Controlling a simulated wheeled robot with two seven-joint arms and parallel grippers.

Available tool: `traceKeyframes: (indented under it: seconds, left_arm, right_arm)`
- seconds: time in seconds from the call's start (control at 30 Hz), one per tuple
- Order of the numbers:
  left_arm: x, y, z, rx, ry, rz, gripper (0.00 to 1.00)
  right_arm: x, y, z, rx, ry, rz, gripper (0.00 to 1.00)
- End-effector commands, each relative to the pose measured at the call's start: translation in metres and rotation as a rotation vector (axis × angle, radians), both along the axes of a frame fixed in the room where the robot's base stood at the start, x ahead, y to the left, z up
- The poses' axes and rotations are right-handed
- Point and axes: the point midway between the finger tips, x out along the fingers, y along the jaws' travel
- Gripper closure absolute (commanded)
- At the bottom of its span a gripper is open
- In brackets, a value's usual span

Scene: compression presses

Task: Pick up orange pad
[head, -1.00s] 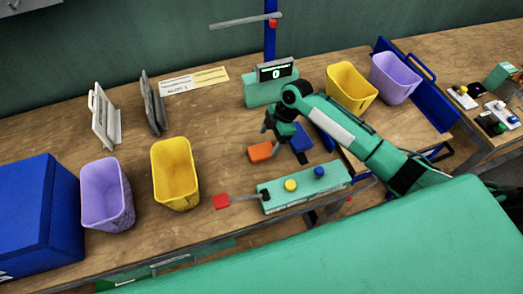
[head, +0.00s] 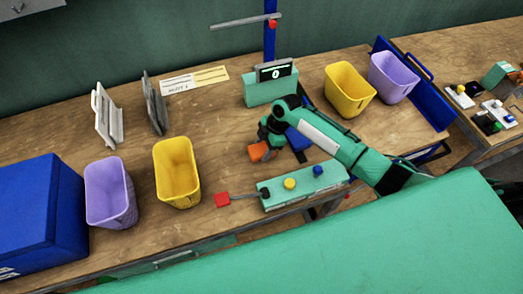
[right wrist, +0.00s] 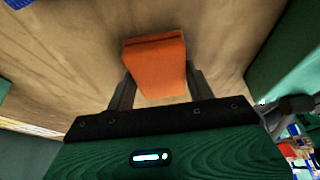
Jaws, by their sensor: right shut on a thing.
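In the right wrist view the orange pad (right wrist: 156,64) sits between the two fingers of my right gripper (right wrist: 158,82). My right gripper (head: 268,146) is shut on the orange pad. In the head view the gripper partly hides the pad, and I cannot tell whether the pad touches the table. My left gripper is not in view.
A green control box (head: 303,185) with yellow and blue buttons lies in front, with a red piece (head: 222,200) beside it. A yellow bin (head: 177,172) and purple bin (head: 110,192) stand left. A green display box (head: 270,89) stands behind. The table between is clear.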

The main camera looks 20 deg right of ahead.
Motion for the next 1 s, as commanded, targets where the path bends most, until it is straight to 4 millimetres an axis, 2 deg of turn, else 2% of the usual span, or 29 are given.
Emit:
traceKeyframes:
  seconds: [0.27,0.47,0.57,0.8,1.0]
  left_arm:
    - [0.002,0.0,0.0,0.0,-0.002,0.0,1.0]
    - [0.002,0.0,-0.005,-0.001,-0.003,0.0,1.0]
    - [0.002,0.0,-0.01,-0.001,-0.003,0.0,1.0]
    - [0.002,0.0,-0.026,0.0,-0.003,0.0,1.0]
    - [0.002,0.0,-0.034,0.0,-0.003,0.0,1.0]
  right_arm:
    - [0.0,0.0,0.002,0.0,-0.001,0.0,0.71]
    - [0.001,0.0,0.02,0.0,-0.004,0.001,0.71]
    - [0.002,0.0,0.04,0.0,-0.007,0.001,0.71]
    - [0.001,0.0,0.113,0.0,-0.008,0.002,0.71]
    - [0.001,0.0,0.163,0.0,-0.005,0.001,0.71]
